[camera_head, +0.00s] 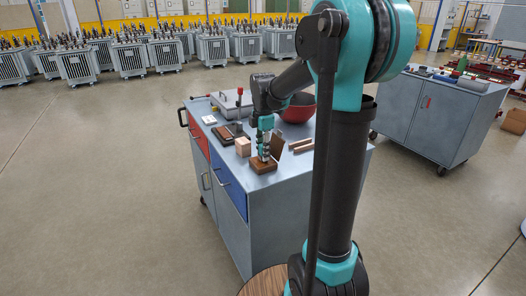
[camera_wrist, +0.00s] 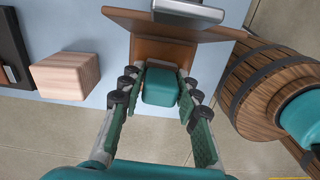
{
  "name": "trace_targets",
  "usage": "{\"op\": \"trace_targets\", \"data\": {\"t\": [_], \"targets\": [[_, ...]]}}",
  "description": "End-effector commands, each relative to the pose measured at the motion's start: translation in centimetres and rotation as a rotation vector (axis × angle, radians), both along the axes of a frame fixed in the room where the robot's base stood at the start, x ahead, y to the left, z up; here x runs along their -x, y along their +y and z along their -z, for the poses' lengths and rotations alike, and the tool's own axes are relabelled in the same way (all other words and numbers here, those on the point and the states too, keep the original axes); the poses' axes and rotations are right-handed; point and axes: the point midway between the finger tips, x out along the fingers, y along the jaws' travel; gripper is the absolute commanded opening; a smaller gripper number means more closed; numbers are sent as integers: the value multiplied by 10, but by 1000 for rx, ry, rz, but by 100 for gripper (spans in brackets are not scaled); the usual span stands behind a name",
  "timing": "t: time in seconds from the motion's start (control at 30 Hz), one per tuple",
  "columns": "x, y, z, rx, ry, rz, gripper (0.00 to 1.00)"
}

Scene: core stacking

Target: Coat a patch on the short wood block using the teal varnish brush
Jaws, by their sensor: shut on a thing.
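My gripper (camera_head: 265,143) points down over the worktop and is shut on a teal thing, the varnish brush (camera_wrist: 160,88), in the wrist view. Its lower end is hidden from the wrist view. Directly below it is a reddish-brown wooden block (camera_head: 264,166), which also shows in the wrist view (camera_wrist: 150,49). I cannot tell whether the brush touches it. A short pale wood block (camera_head: 243,147) stands to the left of the gripper, apart from it; it also shows in the wrist view (camera_wrist: 65,75).
A thin brown panel (camera_head: 277,147) stands close beside the gripper. A dark tray (camera_head: 223,136) lies left of the pale block. The cabinet's front edge is close.

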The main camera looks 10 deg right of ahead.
Motion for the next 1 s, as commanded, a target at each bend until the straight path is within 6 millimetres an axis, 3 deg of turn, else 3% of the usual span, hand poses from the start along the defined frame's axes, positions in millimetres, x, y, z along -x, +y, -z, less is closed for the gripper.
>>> {"op": "trace_targets", "data": {"t": [1.0], "targets": [[0,0,7,0,0,0,9]]}}
